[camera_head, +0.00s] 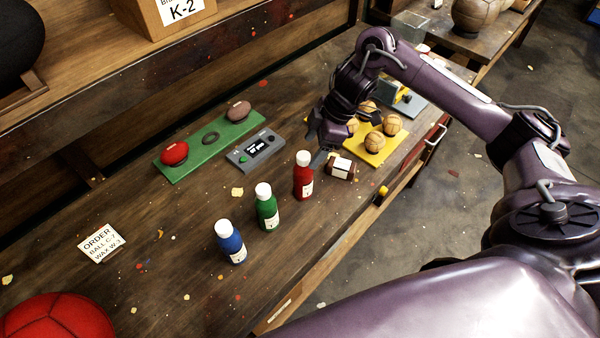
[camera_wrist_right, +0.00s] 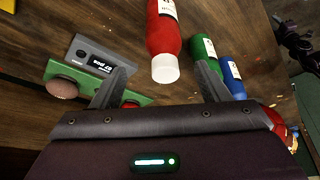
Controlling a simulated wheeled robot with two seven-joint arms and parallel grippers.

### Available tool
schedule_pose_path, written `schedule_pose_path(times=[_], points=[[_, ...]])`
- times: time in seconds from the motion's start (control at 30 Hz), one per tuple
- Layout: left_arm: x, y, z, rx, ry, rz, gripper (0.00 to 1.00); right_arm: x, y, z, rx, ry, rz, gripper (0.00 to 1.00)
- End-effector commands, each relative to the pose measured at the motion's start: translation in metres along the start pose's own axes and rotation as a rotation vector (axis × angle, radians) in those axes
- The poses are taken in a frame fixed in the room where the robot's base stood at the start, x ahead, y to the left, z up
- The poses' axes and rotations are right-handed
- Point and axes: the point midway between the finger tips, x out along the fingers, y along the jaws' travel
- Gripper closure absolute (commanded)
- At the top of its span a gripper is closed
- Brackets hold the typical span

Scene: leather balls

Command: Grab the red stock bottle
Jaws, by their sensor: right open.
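The red bottle (camera_head: 303,178) with a white cap stands on the wooden workbench, at the right end of a row with a green bottle (camera_head: 267,208) and a blue bottle (camera_head: 231,243). My right gripper (camera_head: 325,150) is just behind and to the right of the red bottle. In the right wrist view the red bottle (camera_wrist_right: 163,35) lies ahead of and between the two open fingers (camera_wrist_right: 160,85), apart from them. The green (camera_wrist_right: 204,55) and blue (camera_wrist_right: 232,78) bottles are beyond the right finger. My left gripper is not in view.
A small dark labelled jar (camera_head: 341,167) is close to the right of the red bottle. A yellow tray (camera_head: 376,158) with tan balls, a grey device (camera_head: 254,150) and a green tray (camera_head: 190,166) are behind.

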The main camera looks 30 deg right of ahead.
Motion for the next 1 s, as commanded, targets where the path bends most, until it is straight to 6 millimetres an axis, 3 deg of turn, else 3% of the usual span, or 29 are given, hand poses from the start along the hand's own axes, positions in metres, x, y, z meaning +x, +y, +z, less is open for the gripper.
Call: schedule_pose_path(times=[0.2,0.3,0.5,0.73,1.0], points=[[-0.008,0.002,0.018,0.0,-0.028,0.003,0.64,0.025,-0.003,-0.006,0.002,0.001,-0.006,0.31],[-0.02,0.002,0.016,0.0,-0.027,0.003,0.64,0.037,-0.005,-0.012,0.002,0.001,-0.005,0.31],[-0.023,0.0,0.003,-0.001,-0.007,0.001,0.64,0.062,-0.004,-0.011,0.0,0.0,0.0,0.31],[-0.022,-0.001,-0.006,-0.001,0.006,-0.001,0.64,0.065,-0.003,-0.01,0.0,-0.001,0.001,0.31],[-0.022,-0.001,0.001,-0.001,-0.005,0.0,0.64,0.064,-0.003,-0.01,-0.001,-0.001,0.001,0.65]])
